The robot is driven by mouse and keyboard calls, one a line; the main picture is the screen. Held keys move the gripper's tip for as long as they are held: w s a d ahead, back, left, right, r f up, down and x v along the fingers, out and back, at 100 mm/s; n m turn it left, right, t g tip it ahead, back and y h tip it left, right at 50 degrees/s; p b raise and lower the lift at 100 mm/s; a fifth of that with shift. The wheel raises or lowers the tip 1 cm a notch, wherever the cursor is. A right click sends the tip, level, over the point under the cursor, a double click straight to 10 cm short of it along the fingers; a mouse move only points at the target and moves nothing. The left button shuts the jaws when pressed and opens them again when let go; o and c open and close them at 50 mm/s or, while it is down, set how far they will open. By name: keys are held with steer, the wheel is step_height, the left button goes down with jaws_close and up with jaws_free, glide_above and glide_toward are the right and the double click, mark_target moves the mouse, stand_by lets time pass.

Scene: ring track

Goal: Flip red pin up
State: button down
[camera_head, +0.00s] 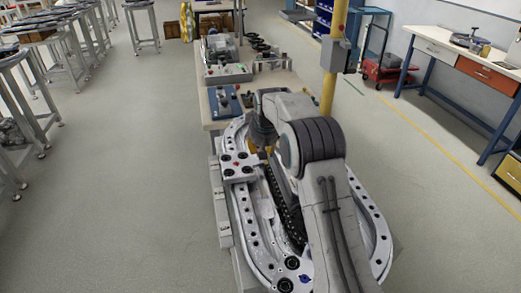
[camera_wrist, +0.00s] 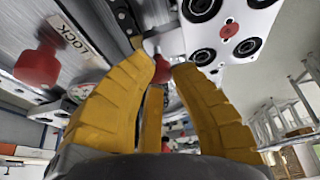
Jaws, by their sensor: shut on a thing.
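In the wrist view my gripper (camera_wrist: 163,66) has its yellow fingers closed around a small red pin (camera_wrist: 162,71) at the fingertips. The pin sits beside the edge of the white carriage plate (camera_wrist: 203,58).
A larger red knob (camera_wrist: 37,65) stands by a LOCK label (camera_wrist: 76,39) at the wrist view's left. The plate bears black rollers and a red dot (camera_wrist: 229,30). A blue panel (camera_head: 224,104) and a grey control box (camera_head: 228,73) lie beyond the track. A yellow post (camera_head: 330,75) stands close by.

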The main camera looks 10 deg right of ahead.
steer(key=c, duration=1.9)
jaws_free()
steer(key=shift+r, duration=0.3)
steer(key=shift+c, duration=0.2)
steer(key=o, duration=0.9)
steer(key=shift+r, duration=0.1)
steer(key=v, duration=1.1)
steer(key=shift+s+r, duration=0.25)
steer(key=shift+r, duration=0.1)
